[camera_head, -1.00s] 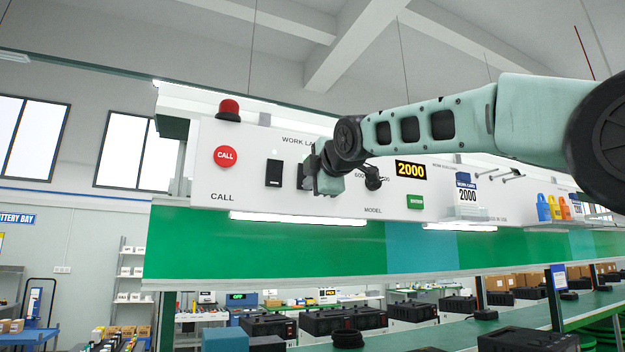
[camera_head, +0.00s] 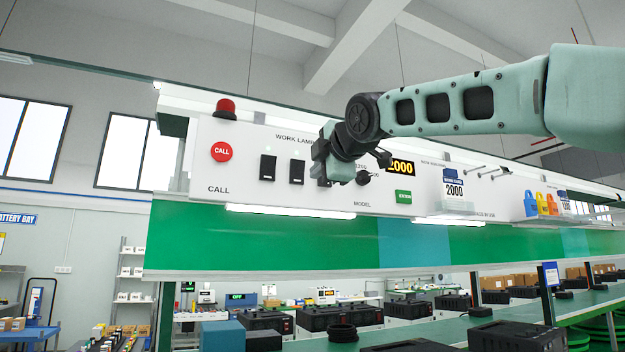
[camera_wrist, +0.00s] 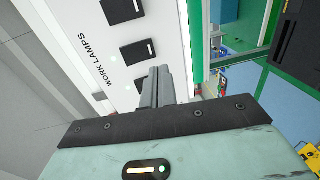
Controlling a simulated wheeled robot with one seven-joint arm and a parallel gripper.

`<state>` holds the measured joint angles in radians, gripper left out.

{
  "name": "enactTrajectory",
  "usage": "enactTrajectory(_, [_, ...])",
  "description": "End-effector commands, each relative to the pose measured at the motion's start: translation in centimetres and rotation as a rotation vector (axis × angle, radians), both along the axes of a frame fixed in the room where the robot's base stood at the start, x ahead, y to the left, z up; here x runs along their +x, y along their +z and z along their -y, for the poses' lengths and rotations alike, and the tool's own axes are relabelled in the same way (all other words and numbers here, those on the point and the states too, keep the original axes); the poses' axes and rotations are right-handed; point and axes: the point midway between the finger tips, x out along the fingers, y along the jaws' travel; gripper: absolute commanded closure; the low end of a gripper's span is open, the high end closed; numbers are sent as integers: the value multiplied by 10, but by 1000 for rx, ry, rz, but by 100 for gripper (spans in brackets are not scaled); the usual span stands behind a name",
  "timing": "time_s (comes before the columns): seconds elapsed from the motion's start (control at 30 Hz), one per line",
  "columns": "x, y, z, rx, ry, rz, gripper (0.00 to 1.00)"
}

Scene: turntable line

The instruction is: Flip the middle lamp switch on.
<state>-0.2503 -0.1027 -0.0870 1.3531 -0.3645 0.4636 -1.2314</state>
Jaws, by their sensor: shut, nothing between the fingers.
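The WORK LAMPS panel (camera_head: 235,180) carries black rocker switches in a row. In the head view the left switch (camera_head: 267,168) and the middle switch (camera_head: 296,172) are uncovered; my gripper (camera_head: 322,164) hides the spot to their right. The switch positions are too small to read.
A red CALL button (camera_head: 221,151) and a red beacon (camera_head: 226,108) are at the panel's left. A green board (camera_head: 270,240) runs below.

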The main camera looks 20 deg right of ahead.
Motion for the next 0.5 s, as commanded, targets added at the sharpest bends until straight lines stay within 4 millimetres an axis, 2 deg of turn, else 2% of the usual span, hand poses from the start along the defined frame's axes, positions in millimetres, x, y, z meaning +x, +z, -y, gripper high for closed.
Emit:
enactTrajectory(0.23, [-39,-8,0,1,1,1,100])
enactTrajectory(0.5, [-53,-8,0,0,0,-2,100])
